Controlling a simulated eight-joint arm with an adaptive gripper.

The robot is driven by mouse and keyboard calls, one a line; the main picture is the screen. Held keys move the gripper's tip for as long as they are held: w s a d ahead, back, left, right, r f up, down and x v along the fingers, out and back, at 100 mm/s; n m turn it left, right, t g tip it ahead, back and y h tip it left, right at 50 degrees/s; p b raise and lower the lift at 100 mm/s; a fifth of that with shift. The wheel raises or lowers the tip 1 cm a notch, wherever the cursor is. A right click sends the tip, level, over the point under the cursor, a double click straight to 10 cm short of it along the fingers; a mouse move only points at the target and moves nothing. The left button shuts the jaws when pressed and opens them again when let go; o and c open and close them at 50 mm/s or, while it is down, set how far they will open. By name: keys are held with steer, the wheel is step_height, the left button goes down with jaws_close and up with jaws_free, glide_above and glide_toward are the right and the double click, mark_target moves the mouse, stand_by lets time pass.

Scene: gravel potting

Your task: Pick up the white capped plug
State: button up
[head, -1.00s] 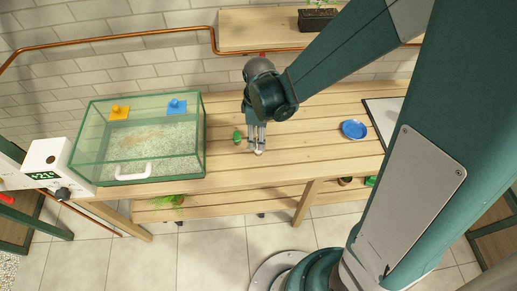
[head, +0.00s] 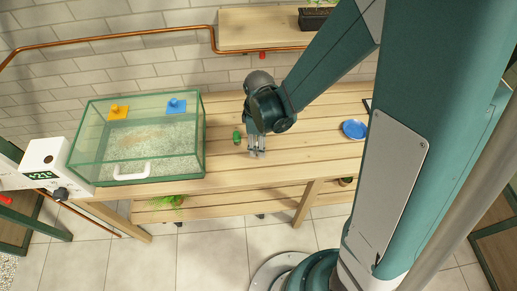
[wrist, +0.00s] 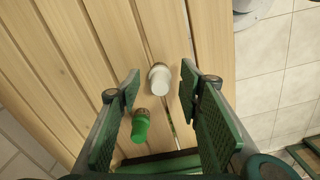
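The white capped plug (wrist: 159,78) is on the wooden table in the wrist view, near the table edge. It lies between the lines of my two fingers, a little ahead of their tips. My gripper (head: 257,154) is open, with a wide gap between its fingers; nothing is held. In the head view the gripper points down over the table, and I cannot make out the white plug clearly there. A green plug (wrist: 140,126) lies near the left finger in the wrist view; it also shows left of the gripper in the head view (head: 237,137).
A blue dish (head: 354,129) lies to the right.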

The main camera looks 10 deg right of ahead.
steer(key=c, duration=1)
steer(key=shift+r, duration=0.1)
steer(key=shift+r+p, duration=0.85)
steer(key=shift+r, duration=4.05)
